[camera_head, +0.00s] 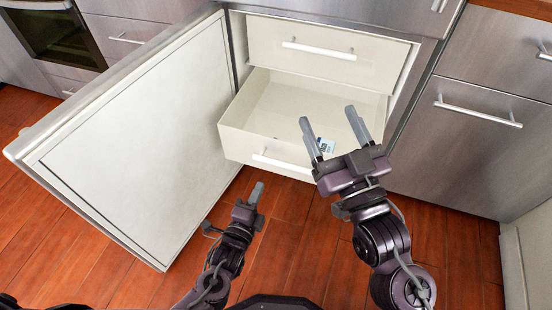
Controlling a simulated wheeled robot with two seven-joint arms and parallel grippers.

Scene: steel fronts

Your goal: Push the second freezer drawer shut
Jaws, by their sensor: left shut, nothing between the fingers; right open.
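The second freezer drawer (235,140) is a white open-topped box, pulled out below a closed upper drawer (320,50). Its front carries a white bar handle (280,163). A small item with a white and blue face (326,146) shows inside it, partly behind my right gripper. My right gripper (332,116) is open, its fingers over the drawer's right part in this view; I cannot tell whether they touch it. My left gripper (257,190) is shut and empty, in front of and below the drawer's front, apart from it in the picture.
The freezer door (135,140) stands wide open on the left, beside the drawer. Steel cabinet fronts (470,150) with bar handles flank the right side. An oven (55,35) is at the back left. The wooden floor (290,215) in front is clear.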

